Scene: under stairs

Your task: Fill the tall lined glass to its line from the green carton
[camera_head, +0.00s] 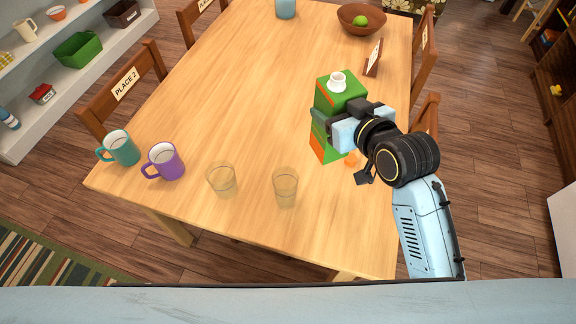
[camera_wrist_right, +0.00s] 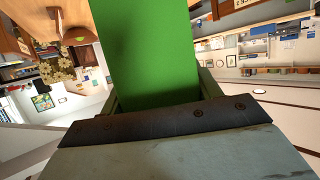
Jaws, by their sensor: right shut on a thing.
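The green carton (camera_head: 338,92), with a white cap on top and orange patches, stands upright at the right side of the table. My right gripper (camera_head: 334,128) is shut around its middle. In the right wrist view the carton's green face (camera_wrist_right: 155,55) fills the space between the fingers. Two clear glasses stand near the table's front edge: a taller, narrower glass (camera_head: 285,187) and a shorter, wider glass (camera_head: 221,180) to its left. The line and any contents are too faint to tell. The gripper is to the right of and beyond the taller glass. My left gripper is not in view.
A purple mug (camera_head: 164,161) and a teal mug (camera_head: 119,148) stand left of the glasses on the wooden table (camera_head: 235,90). The table's middle is clear.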

